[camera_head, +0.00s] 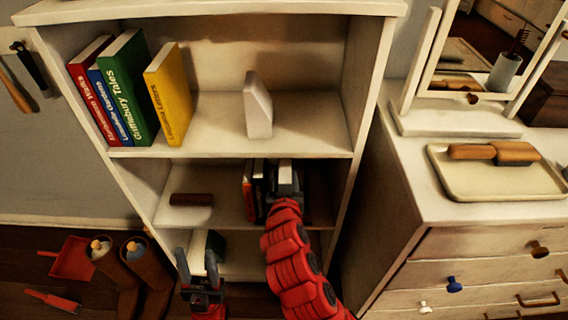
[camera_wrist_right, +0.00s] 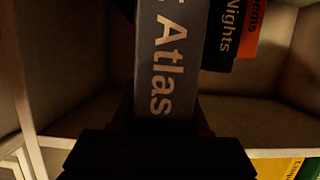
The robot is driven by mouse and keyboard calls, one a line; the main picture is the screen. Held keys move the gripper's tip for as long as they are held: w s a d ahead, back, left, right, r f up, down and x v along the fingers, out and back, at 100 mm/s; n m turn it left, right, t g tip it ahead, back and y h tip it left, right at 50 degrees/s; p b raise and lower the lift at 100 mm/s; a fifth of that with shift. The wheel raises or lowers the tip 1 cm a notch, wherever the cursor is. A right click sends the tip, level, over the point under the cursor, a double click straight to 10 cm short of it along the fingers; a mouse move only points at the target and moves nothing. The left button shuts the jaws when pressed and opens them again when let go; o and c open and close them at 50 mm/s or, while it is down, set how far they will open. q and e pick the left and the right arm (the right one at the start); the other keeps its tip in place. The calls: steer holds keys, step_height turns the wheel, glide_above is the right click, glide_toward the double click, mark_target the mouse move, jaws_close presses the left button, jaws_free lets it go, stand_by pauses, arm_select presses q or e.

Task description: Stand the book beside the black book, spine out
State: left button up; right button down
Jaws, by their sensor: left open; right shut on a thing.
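A grey book with "Atlas" on its spine (camera_wrist_right: 167,60) is held in my right gripper, its spine facing the wrist camera and the shelf front. In the head view my right gripper (camera_head: 285,192) reaches into the middle shelf, shut on this book, which it mostly hides. The black book (camera_head: 259,188) stands just left of it; its spine reads "Nights" in the right wrist view (camera_wrist_right: 222,40). The two look very close; I cannot tell whether they touch. My left gripper (camera_head: 202,292) is open and empty, low before the bottom shelf.
A red-orange book (camera_head: 247,190) stands left of the black book. A dark brown object (camera_head: 191,199) lies further left on that shelf. Several books (camera_head: 125,90) and a white bookend (camera_head: 257,105) stand above. A white-edged book (camera_head: 207,250) is near my left gripper. A dresser (camera_head: 450,240) stands right.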

steer(key=r+x, duration=0.1)
steer(key=x, duration=0.7)
steer(key=shift+w+b, duration=0.3)
steer(key=shift+w, duration=0.2)
steer(key=shift+f, duration=0.25)
steer(key=shift+c, duration=2)
jaws_free()
